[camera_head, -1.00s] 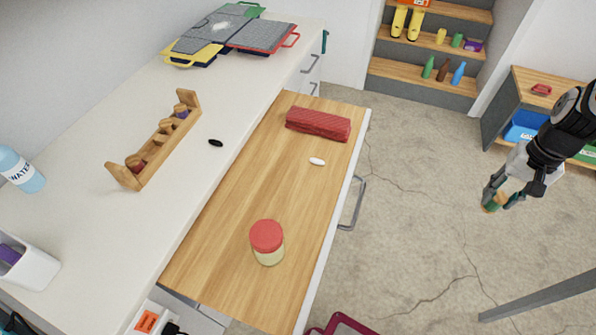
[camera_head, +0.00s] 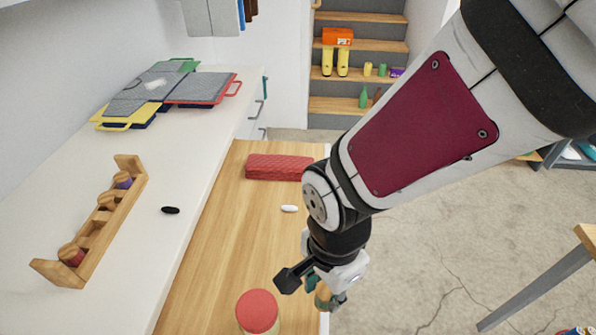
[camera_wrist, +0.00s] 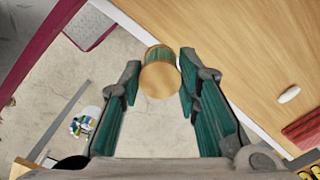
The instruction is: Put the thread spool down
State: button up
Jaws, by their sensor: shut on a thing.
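The thread spool (camera_head: 322,296) has wooden ends and green thread. It also shows in the wrist view (camera_wrist: 160,80), where its round wooden end faces the camera. My gripper (camera_head: 325,290) is shut on it, with one finger on each side in the wrist view (camera_wrist: 161,76). In the head view my arm hides part of the drawer's right side.
A wooden rack (camera_head: 100,225) holding several spools stands on the white counter (camera_head: 150,250). A black oval item (camera_head: 170,210) lies near the counter's edge. The drawer's middle is bare.

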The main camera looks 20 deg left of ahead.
jog(key=s+m, duration=0.1)
jog(key=s, duration=0.2)
send_over(282, 262)
notch_tip(282, 262, down, 2)
jog(key=shift+b, duration=0.45)
jog(key=shift+f, duration=1.75)
jog(key=o, duration=0.5)
jog(key=shift+f, duration=0.15)
jog(key=o, duration=0.4)
jog(key=shift+o, duration=0.2)
